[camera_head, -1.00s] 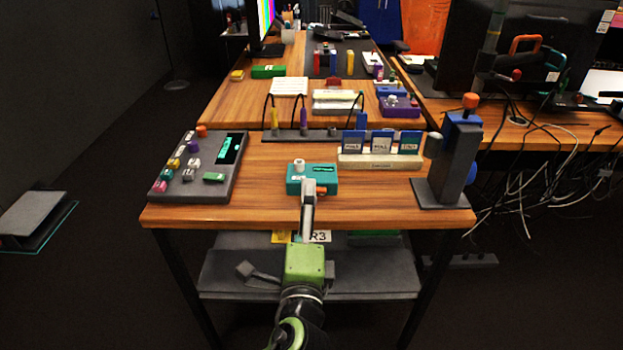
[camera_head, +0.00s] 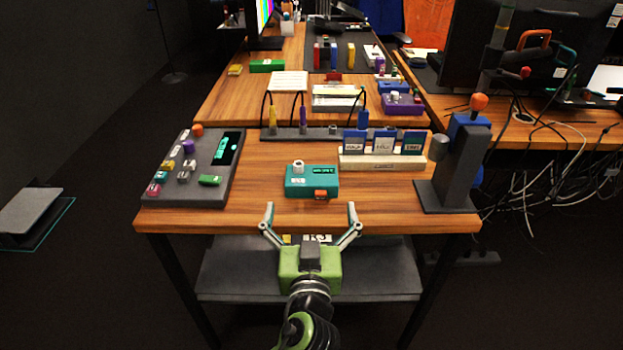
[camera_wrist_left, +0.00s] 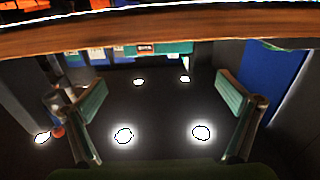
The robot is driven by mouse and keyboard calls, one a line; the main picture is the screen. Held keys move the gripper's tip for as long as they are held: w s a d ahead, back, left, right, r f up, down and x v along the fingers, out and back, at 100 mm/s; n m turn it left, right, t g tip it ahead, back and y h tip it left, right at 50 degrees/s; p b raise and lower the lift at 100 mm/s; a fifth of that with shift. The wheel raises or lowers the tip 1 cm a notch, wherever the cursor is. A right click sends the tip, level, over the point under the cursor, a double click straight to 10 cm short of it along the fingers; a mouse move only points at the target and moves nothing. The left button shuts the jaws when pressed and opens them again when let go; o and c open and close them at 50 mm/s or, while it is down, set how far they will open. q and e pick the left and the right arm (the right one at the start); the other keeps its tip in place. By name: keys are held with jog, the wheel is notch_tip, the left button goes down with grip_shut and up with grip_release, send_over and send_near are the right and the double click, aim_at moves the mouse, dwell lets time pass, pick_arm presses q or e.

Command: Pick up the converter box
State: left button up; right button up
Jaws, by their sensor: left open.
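The converter box, which I take to be the teal box (camera_head: 311,183) with a white knob, small dark display and orange button, sits on the wooden table near its front edge. My left gripper (camera_head: 311,213) is open and empty, its two fingers spread wide before the table's front edge. The fingertips point at the box, apart from it, one toward each side. In the left wrist view, which looks upside down, a teal strip (camera_wrist_left: 172,48) with an orange piece shows just past the wooden edge, between the open fingers (camera_wrist_left: 160,98). My right gripper is not in view.
A grey panel (camera_head: 222,180) with coloured buttons stands left of the box. A card holder (camera_head: 380,162) is behind right, and a dark lever stand (camera_head: 455,170) is at the right corner. A cable strip (camera_head: 290,133) lies behind. Bare wood surrounds the box.

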pick_arm(q)
send_near(312, 172)
jog(key=w, duration=0.2)
jog(key=w+r, duration=0.1)
jog(key=w, duration=0.1)
jog(key=shift+w+a, duration=0.15)
jog(key=shift+w, duration=0.45)
jog(key=w, duration=0.4)
jog(key=shift+w+f, duration=0.1)
jog(key=shift+w, duration=0.3)
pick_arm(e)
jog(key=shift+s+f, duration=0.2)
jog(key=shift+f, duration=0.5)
pick_arm(q)
jog(key=c, duration=1)
jog(key=shift+c, duration=0.3)
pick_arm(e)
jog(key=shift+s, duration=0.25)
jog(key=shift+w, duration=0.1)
